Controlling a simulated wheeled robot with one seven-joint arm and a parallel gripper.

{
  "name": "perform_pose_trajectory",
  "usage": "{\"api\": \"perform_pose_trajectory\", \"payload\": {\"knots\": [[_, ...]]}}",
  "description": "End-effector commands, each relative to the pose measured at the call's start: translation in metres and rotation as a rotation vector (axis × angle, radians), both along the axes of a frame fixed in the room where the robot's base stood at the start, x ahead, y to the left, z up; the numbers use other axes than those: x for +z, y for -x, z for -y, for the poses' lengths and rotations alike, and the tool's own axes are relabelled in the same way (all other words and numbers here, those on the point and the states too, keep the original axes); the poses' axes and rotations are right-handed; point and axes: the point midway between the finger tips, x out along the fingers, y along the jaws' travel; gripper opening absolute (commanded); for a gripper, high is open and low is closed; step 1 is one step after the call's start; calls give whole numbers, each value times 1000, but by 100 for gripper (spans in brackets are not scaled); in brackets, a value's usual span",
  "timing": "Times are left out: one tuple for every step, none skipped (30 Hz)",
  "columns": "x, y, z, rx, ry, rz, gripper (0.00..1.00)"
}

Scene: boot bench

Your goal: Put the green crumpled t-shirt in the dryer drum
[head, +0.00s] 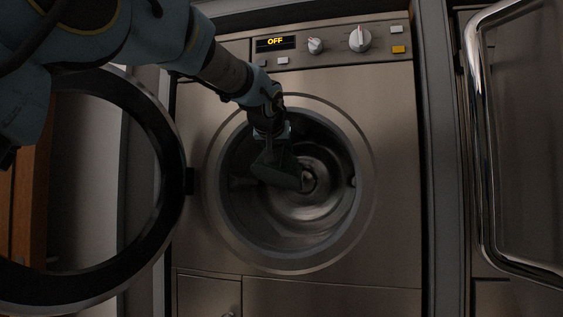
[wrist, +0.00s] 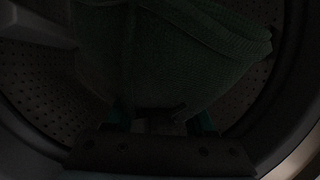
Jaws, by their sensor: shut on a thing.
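The green crumpled t-shirt (head: 277,172) hangs dark and partly in shadow inside the round opening of the dryer drum (head: 318,208). My gripper (head: 270,145) reaches in at the upper left of the opening and is shut on the t-shirt. In the wrist view the t-shirt (wrist: 175,60) fills the middle, above my gripper (wrist: 160,125), with the perforated drum wall (wrist: 40,85) behind it. I cannot tell whether the cloth touches the drum's inner surface.
The round dryer door (head: 172,160) stands open on the left. The control panel (head: 330,42) above the opening reads OFF. A chrome handle (head: 478,150) is on the neighbouring appliance at the right. The lower right of the drum is empty.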

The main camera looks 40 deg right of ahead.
Motion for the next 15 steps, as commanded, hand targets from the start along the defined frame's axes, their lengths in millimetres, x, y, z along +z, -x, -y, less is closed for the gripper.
{"api": "perform_pose_trajectory", "payload": {"knots": [[-6, 5, -7, -1, 5, 0, 0], [-6, 7, -11, -1, 5, 0, 0], [-6, 11, -15, -2, 4, -1, 0], [-6, 13, -19, -2, 5, 0, 0], [-6, 15, -23, -2, 4, 0, 0], [-7, 18, -27, -1, 3, 0, 0], [-6, 21, -31, -1, 4, 1, 0], [-6, 23, -35, -1, 4, 0, 0], [-6, 26, -40, -1, 4, 0, 0], [-5, 28, -43, -2, 5, 0, 0], [-6, 31, -47, -2, 5, 0, 0], [-6, 34, -52, -1, 3, 0, 0], [-5, 36, -55, -2, 4, 1, 0], [-6, 38, -59, -2, 4, 1, 0], [-5, 41, -64, -1, 3, 0, 0]]}}
